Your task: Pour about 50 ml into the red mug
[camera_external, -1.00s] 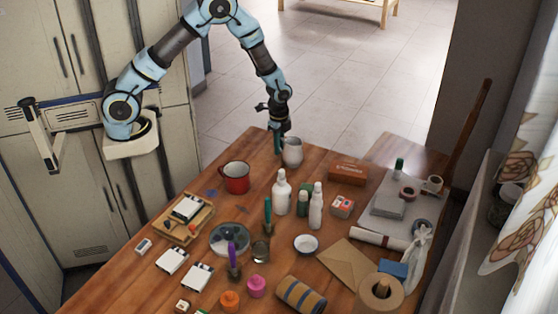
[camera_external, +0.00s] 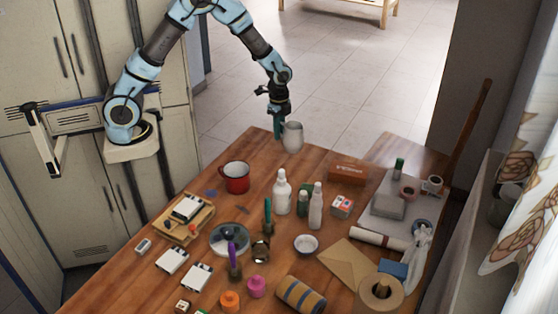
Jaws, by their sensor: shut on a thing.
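A grey-white pitcher (camera_external: 293,138) is held by my gripper (camera_external: 279,128), to the right of and farther back than the mug. My gripper is shut on the pitcher at its left side, and the pitcher looks upright and raised above the far table edge. What is inside the pitcher and the mug cannot be seen.
White bottles (camera_external: 282,192) stand in mid-table, right of the mug. A brown box (camera_external: 347,171) lies near the back right. A wooden tray (camera_external: 183,217) and a round dish (camera_external: 230,238) are in front of the mug. The tabletop between pitcher and mug is clear.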

